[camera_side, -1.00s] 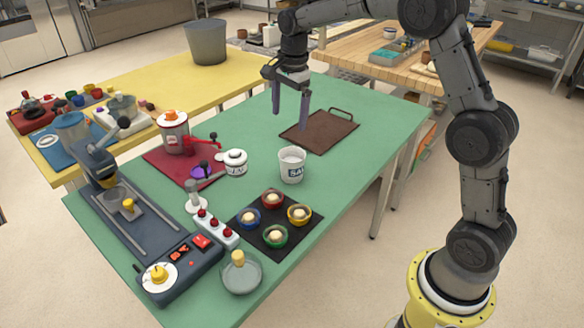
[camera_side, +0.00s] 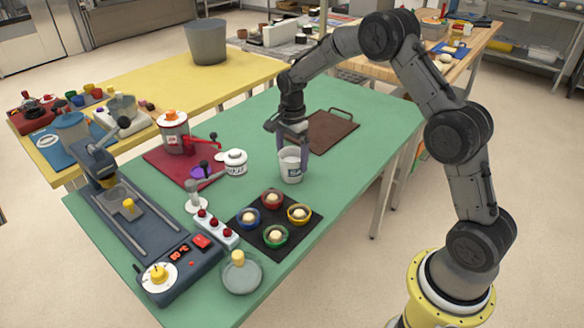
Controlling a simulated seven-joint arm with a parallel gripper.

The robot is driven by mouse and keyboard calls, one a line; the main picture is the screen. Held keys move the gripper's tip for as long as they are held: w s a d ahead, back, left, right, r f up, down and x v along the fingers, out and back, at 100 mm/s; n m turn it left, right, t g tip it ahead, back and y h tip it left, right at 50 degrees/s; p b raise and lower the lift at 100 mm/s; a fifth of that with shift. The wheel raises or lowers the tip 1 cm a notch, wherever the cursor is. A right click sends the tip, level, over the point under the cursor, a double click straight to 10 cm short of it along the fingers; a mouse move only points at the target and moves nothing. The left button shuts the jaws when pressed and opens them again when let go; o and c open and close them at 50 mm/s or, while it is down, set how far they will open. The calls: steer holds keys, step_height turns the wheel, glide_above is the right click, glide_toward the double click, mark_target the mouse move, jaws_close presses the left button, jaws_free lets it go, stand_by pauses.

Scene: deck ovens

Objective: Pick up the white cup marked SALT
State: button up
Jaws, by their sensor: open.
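The white cup (camera_side: 291,170) stands upright on the green table, right of the lidded white jar. Its dark label is partly covered by a finger, so the lettering is hard to read now. My gripper (camera_side: 292,169) is open and lowered over the cup. One finger is beside the cup's left side and the other overlaps its right side. I cannot tell whether either finger touches it.
A black mat (camera_side: 249,223) with several small colored bowls lies in front of the cup. The white jar (camera_side: 235,163) stands to its left. A brown board (camera_side: 335,133) with a handle lies behind my gripper. The green table (camera_side: 345,185) is clear to the right.

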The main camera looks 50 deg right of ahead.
step_height(320, 180, down, 5)
steer(key=shift+r, duration=0.2)
steer(key=c, duration=1.1)
steer(key=shift+r, duration=0.1)
